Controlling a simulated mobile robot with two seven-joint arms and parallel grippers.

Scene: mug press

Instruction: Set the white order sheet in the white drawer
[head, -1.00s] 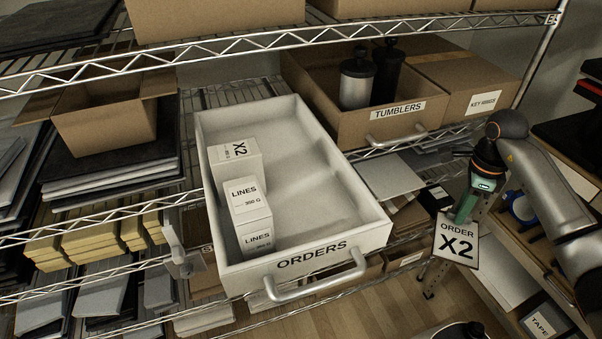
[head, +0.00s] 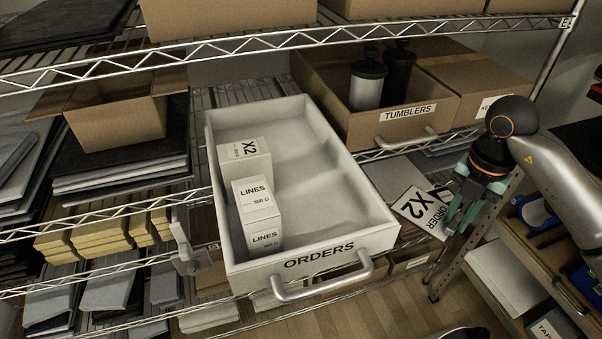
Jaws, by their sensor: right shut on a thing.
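The white order sheet (head: 421,213), printed "ORDER X2", is tilted just right of the drawer's front right corner. My right gripper (head: 456,222) is shut on its right edge. The white drawer (head: 386,236), labelled "ORDERS", is pulled out and open at the top. Inside its left part stand white boxes: one marked X2 (head: 243,154) and one marked "LINES" (head: 256,206). The right part of the drawer floor is bare. My left gripper is not in view.
A cardboard drawer labelled "TUMBLERS" (head: 412,118) with two dark-lidded tumblers stands behind right. A wire shelf rail (head: 300,40) runs above. A metal bracket (head: 187,255) stands left of the drawer. An upright post (head: 447,268) stands below my right gripper.

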